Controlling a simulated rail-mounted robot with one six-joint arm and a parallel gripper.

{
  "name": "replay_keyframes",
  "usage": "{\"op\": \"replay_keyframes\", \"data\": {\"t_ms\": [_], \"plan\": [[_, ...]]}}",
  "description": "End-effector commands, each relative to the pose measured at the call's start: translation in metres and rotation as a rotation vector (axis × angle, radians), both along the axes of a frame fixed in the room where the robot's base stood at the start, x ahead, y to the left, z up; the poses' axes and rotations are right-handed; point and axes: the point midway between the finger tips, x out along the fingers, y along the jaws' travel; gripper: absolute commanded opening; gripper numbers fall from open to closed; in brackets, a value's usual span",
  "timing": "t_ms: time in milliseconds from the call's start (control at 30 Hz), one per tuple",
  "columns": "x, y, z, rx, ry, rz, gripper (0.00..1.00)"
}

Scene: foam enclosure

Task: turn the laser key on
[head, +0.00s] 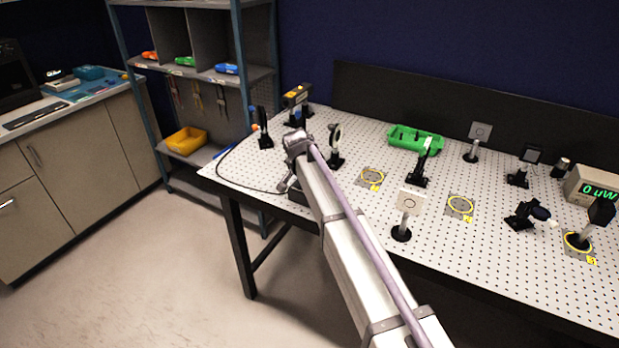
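The laser key cannot be made out in this view. A dark box (298,196) sits at the front left edge of the optical table, mostly hidden behind my arm, and a black cable runs to it. A black and yellow device (297,96), perhaps the laser head, stands on a mount at the back left of the table. My gripper (285,186) points down beside the dark box at the table's edge. It is small and partly hidden by my arm, so I cannot tell whether it is open or touches anything.
The perforated white table (330,198) carries several mounted optics, including a white card (411,201) on a post. A green tray (415,139) lies at the back. A power meter (594,187) reads 0 µW at the right. Shelves (243,75) stand at the left; the floor in front is clear.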

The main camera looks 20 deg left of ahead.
Motion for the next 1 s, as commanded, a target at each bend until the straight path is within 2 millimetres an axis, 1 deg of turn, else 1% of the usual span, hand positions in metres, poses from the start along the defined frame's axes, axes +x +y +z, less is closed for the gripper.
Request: {"op": "replay_keyframes", "data": {"t_ms": [367, 400, 600, 633, 867, 967, 1000], "plan": [[-0.001, 0.0, 0.0, 0.001, 0.002, -0.003, 0.1], [-0.001, 0.0, 0.0, 0.001, 0.002, -0.003, 0.38], [0.0, 0.0, 0.0, 0.0, 0.001, -0.003, 0.57], [0.0, 0.0, 0.0, 0.0, 0.001, -0.002, 0.6], [0.0, 0.0, 0.001, 0.0, 0.001, -0.002, 0.6], [-0.002, 0.0, 0.009, 0.0, 0.001, -0.002, 0.6], [-0.004, 0.001, 0.014, 0.0, 0.001, -0.002, 0.6]]}}
